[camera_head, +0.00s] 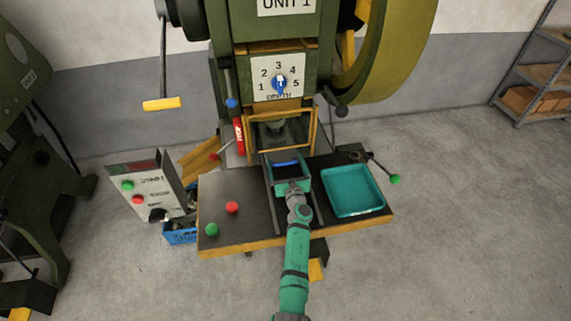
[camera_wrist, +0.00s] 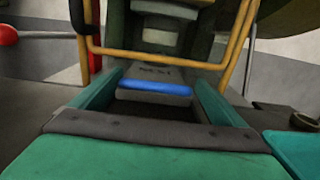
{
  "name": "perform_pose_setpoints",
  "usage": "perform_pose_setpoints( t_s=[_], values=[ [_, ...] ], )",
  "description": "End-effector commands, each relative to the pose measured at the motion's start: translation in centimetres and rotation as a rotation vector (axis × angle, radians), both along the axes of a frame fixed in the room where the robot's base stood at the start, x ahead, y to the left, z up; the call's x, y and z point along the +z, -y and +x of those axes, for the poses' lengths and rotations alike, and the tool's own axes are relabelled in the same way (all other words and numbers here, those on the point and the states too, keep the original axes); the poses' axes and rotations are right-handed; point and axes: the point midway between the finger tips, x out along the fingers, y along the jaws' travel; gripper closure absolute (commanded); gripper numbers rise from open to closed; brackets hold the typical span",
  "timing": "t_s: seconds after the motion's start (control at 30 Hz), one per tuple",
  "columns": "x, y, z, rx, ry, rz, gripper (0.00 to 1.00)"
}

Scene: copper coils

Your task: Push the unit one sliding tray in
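Unit one is the green press (camera_head: 270,35) with a "UNIT 1" sign. Its sliding tray is the dark grey piece with a blue front strip (camera_head: 287,163), lying on the table in front of the press opening. It also shows in the wrist view (camera_wrist: 155,87). My teal gripper (camera_head: 288,161) is low over the table, pointing at the press. In the wrist view its two fingers (camera_wrist: 160,84) are spread wide, one to each side of the tray's front. I cannot tell whether they touch it. The tray's far part is partly hidden.
A yellow guard frame (camera_head: 250,135) surrounds the press opening. A teal bin (camera_head: 352,191) stands right of the tray on the table (camera_head: 250,222). Red (camera_head: 232,207) and green (camera_head: 211,229) buttons are left. A control box (camera_head: 150,190) stands further left.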

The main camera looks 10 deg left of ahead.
Motion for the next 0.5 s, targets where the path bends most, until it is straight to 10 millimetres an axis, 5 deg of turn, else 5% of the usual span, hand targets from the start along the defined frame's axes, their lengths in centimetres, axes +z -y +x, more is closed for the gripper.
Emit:
perform_pose_setpoints(
  t_s=[0.5],
  values=[
    [-0.2,0.7,-1.5,0.003,0.000,-0.003,0.06]
  ],
)
